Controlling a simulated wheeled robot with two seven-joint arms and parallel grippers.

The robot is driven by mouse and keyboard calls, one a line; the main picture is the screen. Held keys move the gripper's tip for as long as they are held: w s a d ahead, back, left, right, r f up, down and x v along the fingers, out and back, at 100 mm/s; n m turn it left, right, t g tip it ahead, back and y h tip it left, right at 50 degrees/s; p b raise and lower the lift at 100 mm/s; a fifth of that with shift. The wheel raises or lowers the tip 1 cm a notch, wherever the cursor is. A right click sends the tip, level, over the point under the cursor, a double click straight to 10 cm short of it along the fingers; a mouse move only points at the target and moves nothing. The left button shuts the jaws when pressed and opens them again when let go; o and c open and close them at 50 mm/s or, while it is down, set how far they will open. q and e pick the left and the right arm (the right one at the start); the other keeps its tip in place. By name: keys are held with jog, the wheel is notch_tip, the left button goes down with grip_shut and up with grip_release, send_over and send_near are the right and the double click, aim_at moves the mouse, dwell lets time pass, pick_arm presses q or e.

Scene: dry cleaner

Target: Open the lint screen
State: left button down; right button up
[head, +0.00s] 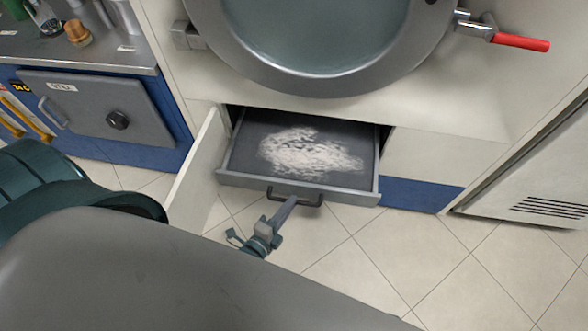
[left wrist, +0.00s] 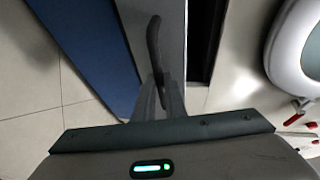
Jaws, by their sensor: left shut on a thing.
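The lint screen (head: 228,165) is a grey drawer-like tray under the round machine door, with a pile of white lint (head: 305,152) on it. It stands pulled out of its opening, how far I cannot tell exactly. Its dark bar handle (head: 311,199) is on the front face. My left gripper (head: 287,203) is shut on the handle near its middle. In the left wrist view the fingers (left wrist: 166,98) close on the handle (left wrist: 154,45), and part of the handle is hidden behind them. My right gripper is not in view.
A cream flap (head: 200,172) stands swung open at the left of the screen. The round machine door (head: 310,85) is above, with a red-handled latch (head: 520,42) at right. A grey box with a knob (head: 98,108) is at left. Tiled floor (head: 400,255) in front is clear.

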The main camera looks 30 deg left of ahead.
pick_arm(q)
jog(key=s+d, duration=0.2)
jog(key=s, duration=0.6)
jog(key=shift+d+p, duration=0.15)
jog(key=shift+p, duration=0.15)
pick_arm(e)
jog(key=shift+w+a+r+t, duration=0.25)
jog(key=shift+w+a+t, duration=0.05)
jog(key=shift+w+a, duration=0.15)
pick_arm(q)
jog(key=c, duration=1.8)
grip_release()
jog(key=shift+s, duration=0.15)
